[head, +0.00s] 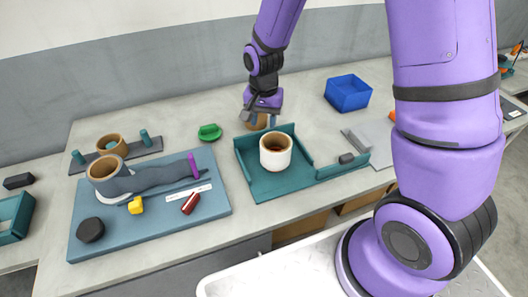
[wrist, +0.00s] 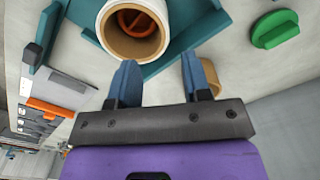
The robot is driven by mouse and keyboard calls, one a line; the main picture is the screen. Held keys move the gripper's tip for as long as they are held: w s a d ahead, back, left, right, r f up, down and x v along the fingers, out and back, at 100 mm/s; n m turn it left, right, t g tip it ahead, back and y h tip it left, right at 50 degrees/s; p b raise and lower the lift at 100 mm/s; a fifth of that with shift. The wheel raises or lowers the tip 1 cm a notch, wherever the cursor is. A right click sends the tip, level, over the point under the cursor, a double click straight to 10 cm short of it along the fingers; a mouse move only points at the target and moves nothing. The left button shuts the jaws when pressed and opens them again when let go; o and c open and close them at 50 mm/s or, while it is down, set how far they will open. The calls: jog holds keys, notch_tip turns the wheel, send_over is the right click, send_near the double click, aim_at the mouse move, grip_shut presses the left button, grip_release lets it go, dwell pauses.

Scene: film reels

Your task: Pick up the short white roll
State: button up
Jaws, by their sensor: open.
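The short white roll (head: 276,160) stands upright on the teal tray (head: 262,186), with a brown core ring and an open top. In the wrist view the white roll (wrist: 109,48) is at the top, with something orange-red inside its hollow. My gripper (wrist: 158,68) is open and empty, its two blue fingers short of the roll and apart from it. In the head view my gripper (head: 262,115) is behind the roll, at the tray's far edge. A tan ring-shaped piece (wrist: 211,74) shows partly behind the right finger.
A blue bin (head: 348,93) stands at the back right and a green piece (head: 210,132) left of the tray. A blue-grey board (head: 150,235) at left holds another roll (head: 104,168) with grey film and small parts.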

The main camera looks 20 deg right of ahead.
aim_at(262, 140)
jog(key=shift+w+a+f, duration=0.1)
jog(key=shift+w+f, duration=0.05)
jog(key=shift+f, duration=2.5)
jog(key=shift+w+f, duration=0.1)
jog(key=shift+f, duration=2.55)
grip_shut()
